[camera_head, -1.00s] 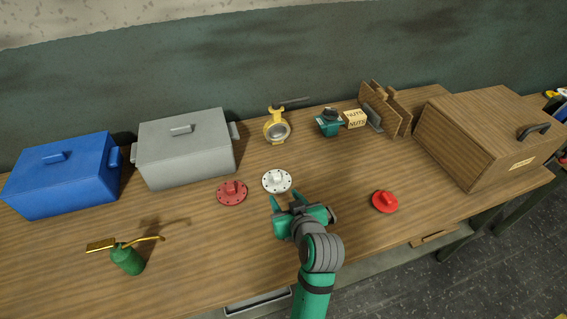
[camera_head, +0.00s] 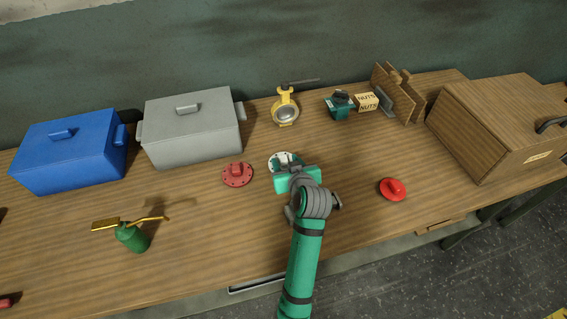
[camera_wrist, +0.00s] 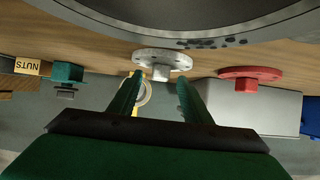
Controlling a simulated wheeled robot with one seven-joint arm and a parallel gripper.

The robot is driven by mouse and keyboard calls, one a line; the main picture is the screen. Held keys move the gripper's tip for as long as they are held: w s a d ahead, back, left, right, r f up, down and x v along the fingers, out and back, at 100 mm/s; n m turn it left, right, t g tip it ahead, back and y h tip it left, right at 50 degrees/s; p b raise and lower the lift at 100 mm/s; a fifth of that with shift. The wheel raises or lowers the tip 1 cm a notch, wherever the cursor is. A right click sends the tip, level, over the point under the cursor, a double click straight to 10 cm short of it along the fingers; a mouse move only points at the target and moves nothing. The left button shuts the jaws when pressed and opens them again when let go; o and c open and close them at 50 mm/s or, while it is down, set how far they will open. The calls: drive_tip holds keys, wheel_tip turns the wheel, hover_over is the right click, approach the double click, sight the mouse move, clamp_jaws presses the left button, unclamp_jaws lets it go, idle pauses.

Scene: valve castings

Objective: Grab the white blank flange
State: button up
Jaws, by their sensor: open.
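The white blank flange (camera_head: 277,160) is a round disc with bolt holes and a raised hub, lying on the wooden table. My gripper (camera_head: 284,164) is over its near side in the head view and hides part of it. In the wrist view the white flange (camera_wrist: 163,58) shows ahead of the fingertips, its hub about in line with the gap between them. My gripper (camera_wrist: 158,78) is open with nothing between its fingers. I cannot tell whether the fingers touch the flange.
A red flange (camera_head: 237,174) lies close left of the white one. A red part (camera_head: 393,189) lies to the right. A yellow valve (camera_head: 286,110) and teal valve (camera_head: 340,106) stand behind. Grey (camera_head: 190,130) and blue (camera_head: 70,155) boxes are left, a wooden box (camera_head: 490,125) right.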

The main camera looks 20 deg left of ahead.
drive_tip(key=shift+w+a+f, duration=0.35)
drive_tip(key=shift+w, duration=0.15)
clamp_jaws()
drive_tip(key=shift+r, duration=0.1)
